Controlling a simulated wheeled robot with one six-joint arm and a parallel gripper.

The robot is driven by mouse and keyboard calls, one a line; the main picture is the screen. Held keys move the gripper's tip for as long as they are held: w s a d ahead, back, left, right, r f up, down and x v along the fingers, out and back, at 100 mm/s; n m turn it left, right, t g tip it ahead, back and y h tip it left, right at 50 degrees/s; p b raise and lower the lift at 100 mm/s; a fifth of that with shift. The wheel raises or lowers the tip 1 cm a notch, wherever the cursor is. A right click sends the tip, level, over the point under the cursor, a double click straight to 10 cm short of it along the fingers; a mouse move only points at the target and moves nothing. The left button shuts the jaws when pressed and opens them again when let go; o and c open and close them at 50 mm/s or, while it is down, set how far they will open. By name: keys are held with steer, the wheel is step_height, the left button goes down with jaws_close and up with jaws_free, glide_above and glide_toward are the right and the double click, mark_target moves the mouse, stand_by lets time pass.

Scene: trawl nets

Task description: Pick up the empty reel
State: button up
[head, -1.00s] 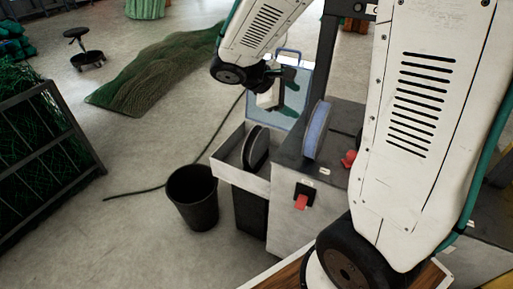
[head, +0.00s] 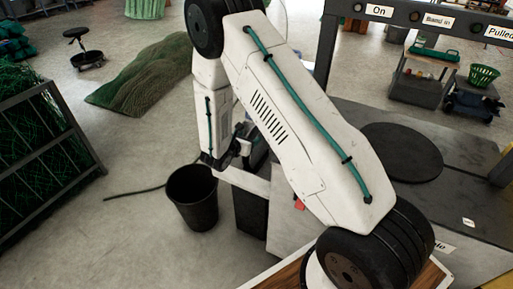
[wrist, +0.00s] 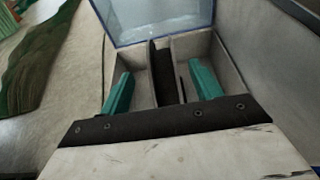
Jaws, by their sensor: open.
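In the wrist view, my gripper (wrist: 160,70) is open, with its two teal fingers apart and pointing into a pale tray (wrist: 207,48). A dark upright thing (wrist: 164,75), which looks like the black reel seen edge-on, stands in the tray between the fingers. Both fingers look clear of it; their height against it is hard to tell. In the head view, my arm covers the reel and most of the gripper. The tray's front wall (head: 243,180) shows there below the wrist.
A blue-edged clear panel (wrist: 155,15) stands at the tray's far side. A black bin (head: 193,198) is on the floor at left of the tray. A flat black disc (head: 402,152) lies on the machine top at right, under a labelled dark bar (head: 420,17).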

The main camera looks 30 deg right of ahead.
mark_target(256, 134)
steer(key=x, duration=0.7)
steer(key=shift+w+d+r, duration=0.1)
steer(key=shift+d+r, duration=0.05)
steer(key=shift+d, duration=0.25)
jaws_close()
steer(key=shift+r, duration=0.1)
